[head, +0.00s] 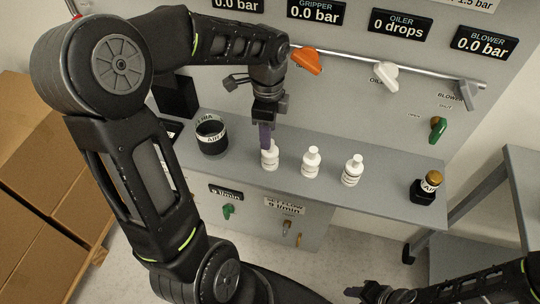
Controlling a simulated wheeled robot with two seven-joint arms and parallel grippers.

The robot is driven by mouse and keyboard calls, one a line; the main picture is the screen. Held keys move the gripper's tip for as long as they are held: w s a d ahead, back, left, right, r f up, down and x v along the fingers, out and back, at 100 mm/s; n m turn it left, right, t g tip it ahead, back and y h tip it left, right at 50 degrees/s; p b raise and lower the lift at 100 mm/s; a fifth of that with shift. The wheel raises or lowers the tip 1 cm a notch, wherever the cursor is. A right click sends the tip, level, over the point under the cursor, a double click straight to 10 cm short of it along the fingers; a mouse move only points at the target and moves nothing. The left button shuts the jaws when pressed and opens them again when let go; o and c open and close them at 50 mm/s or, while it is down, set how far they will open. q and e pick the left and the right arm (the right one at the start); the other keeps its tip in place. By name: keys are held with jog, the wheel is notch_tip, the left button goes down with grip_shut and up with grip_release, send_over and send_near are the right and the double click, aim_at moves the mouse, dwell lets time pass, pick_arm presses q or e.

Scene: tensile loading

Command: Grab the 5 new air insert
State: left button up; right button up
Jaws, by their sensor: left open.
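My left gripper (266,135) comes down from above onto the grey shelf, its fingers at the top of the leftmost white bottle (270,157). It is open. I cannot tell if it touches the bottle. A black cylindrical holder (211,140) with a white lettered band stands to the left of the gripper, its top open. A small black piece (424,190) with a white lettered band and a brownish top stands at the shelf's right end. Their lettering is too small to read fully, so I cannot tell which is the air insert. My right gripper (372,293) is low at the bottom edge, partly cut off.
Two more white bottles (311,162) (352,170) stand in a row on the shelf (385,170). Behind it is a panel with displays, an orange lever (306,60), a white lever (386,74) and a green valve (438,129). Cardboard boxes (40,170) are at left.

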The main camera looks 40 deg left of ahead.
aim_at(270, 154)
pick_arm(q)
notch_tip(270, 154, down, 4)
jog(key=shift+w+d+f, duration=0.1)
jog(key=shift+w+f, duration=0.05)
jog(key=shift+f, duration=0.1)
jog(key=shift+c, duration=0.6)
grip_shut()
dwell(1.1)
